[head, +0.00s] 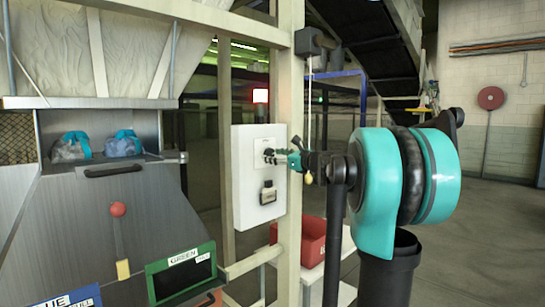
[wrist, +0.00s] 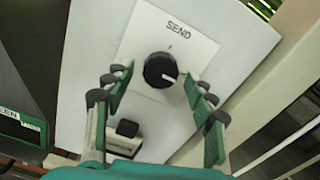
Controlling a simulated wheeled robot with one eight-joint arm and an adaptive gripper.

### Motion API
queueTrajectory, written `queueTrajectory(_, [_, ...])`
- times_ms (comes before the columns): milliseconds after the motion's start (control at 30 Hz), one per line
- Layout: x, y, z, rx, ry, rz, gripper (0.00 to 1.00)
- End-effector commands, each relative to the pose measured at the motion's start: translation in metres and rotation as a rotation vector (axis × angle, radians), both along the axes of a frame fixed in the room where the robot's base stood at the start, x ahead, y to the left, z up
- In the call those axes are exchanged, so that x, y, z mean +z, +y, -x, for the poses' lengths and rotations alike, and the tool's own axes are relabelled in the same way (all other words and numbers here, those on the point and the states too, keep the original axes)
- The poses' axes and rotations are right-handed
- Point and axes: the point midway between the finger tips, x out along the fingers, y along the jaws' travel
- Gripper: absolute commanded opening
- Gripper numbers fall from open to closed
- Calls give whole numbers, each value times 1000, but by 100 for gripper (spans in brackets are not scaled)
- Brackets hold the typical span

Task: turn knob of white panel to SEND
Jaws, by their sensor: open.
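The white panel (head: 254,204) is fixed to a cream post in the head view. In the wrist view, the panel (wrist: 90,30) fills the middle. Its round black knob (wrist: 158,68) sits on a white plate (wrist: 143,35) marked SEND. The knob's white pointer line points right in the picture, away from the small tick under the word SEND. My gripper (wrist: 156,75) is open, with one finger on each side of the knob and a visible gap on the left. Contact at the right finger is unclear. In the head view my gripper (head: 284,158) is at the panel, partly covering the knob.
A black fitting (wrist: 127,128) is below the knob on the panel. A cord with a yellow end (head: 309,178) hangs close to my gripper. A red bin (head: 312,238) stands below. A grey metal chute (head: 70,205) with bags is at left, beside a green-framed sign (head: 182,275).

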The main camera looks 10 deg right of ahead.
Motion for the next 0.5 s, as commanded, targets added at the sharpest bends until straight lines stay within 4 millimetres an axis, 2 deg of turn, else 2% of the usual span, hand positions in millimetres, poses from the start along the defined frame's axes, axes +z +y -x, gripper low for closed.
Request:
queueTrajectory(133, [0,6,-8,0,0,0,56])
queueTrajectory(433, [0,7,-10,-1,0,0,56])
queueTrajectory(500, [0,7,-10,-1,0,0,50])
